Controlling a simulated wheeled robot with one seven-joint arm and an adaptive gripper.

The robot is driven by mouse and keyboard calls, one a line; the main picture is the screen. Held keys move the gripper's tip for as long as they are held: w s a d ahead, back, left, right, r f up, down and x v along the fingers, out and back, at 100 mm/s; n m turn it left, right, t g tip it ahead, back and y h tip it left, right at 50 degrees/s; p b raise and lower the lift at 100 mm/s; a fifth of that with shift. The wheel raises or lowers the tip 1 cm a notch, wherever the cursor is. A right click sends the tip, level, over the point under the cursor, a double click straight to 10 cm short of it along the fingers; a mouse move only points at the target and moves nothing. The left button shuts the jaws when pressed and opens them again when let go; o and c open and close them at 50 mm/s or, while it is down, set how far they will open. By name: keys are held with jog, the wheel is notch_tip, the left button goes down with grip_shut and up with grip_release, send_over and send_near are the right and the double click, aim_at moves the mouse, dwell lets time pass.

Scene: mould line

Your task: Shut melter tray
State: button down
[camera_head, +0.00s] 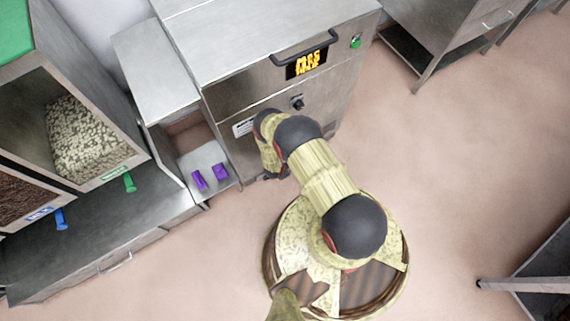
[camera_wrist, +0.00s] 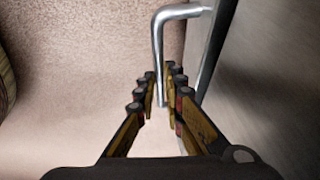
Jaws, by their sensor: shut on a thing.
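The melter is a steel machine (camera_head: 235,98) with an orange display and a knob, in the upper middle of the head view. My gripper (camera_head: 272,173) is low at its front, mostly hidden behind my arm. In the wrist view, my gripper (camera_wrist: 160,90) is shut on a bent grey metal handle (camera_wrist: 158,45), with the bar running between the fingers. The handle joins a steel panel (camera_wrist: 214,50) at the right. My arm hides the melter tray in the head view, so I cannot tell how far it stands out.
Left of the melter, an open steel bay (camera_head: 203,160) holds two purple pieces (camera_head: 220,171). A bin of pale pellets (camera_head: 85,140) stands on a steel bench (camera_head: 100,225) at the left. A steel table (camera_head: 430,50) stands at the upper right.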

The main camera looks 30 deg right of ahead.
jog(key=shift+w, duration=0.35)
jog(key=c, duration=1.9)
grip_release()
jog(key=shift+s, duration=0.1)
jog(key=shift+v, duration=6)
